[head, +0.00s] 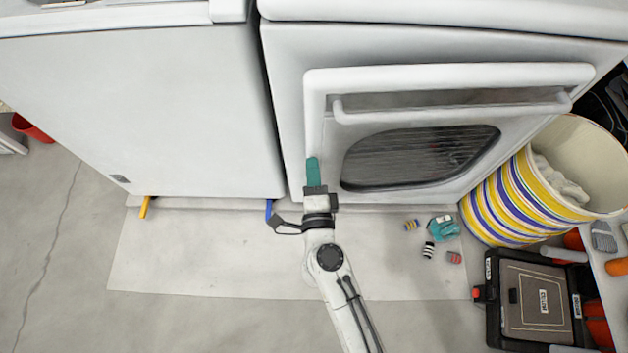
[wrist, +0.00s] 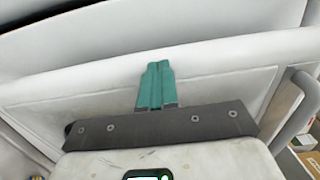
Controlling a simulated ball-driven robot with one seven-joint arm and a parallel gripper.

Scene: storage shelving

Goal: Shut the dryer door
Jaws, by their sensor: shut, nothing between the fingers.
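The white dryer (head: 420,48) stands at the upper right of the head view. Its front door (head: 320,120) has a raised rounded rim, a horizontal handle (head: 450,113) and a dark oval window (head: 420,158). The door looks flush or nearly so; I cannot tell whether a small gap remains. My gripper (head: 312,160) has teal fingers pressed together with nothing between them. They are at the lower left of the door rim; contact is unclear. In the wrist view, my gripper (wrist: 158,66) points at a white rounded rim (wrist: 215,55), with a grey handle bar (wrist: 295,108) at right.
Another white appliance (head: 140,110) stands close on the left. A striped bin (head: 520,195), small items (head: 440,228) on the floor mat (head: 200,250), and a black case (head: 540,300) are at the right.

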